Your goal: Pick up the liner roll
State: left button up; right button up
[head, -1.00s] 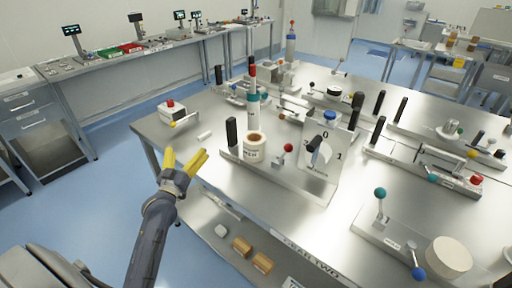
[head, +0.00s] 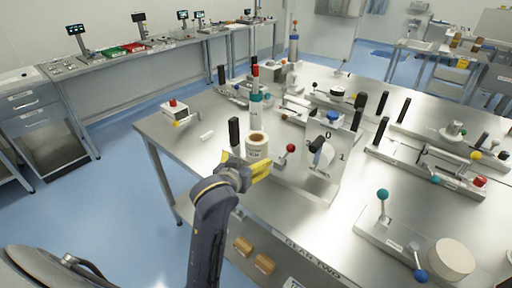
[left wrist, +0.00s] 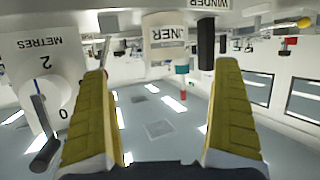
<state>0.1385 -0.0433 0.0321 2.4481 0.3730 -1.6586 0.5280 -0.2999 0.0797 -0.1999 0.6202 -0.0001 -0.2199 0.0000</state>
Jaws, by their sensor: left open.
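The liner roll (head: 257,146) is a white roll with a brown core, standing on a metal station on the table, next to a black upright handle. Its label shows upside down in the left wrist view (left wrist: 166,40), where it lies ahead of and between the fingertips. My left gripper (head: 250,165) has yellow fingers, is open and empty, and is just on the near side of the roll. Its spread fingers also show in the left wrist view (left wrist: 163,72). The gripper hides the roll's lower part in the head view. My right gripper is not in view.
A black handle (head: 234,133) stands close left of the roll, and a teal-and-white column (head: 256,108) behind it. A red-knobbed lever (head: 286,155) and a dial panel (head: 322,160) stand to the right. The near left tabletop is mostly clear.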

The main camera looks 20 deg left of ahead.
aim_at(257, 147)
pick_arm(q)
jog(key=x, duration=1.6)
jog(key=shift+w+a+f, duration=0.1)
jog(key=shift+a+f, duration=0.15)
jog(key=shift+a, duration=0.15)
jog(key=c, duration=1.4)
jog(key=shift+c, duration=0.7)
jog(key=shift+r, duration=0.15)
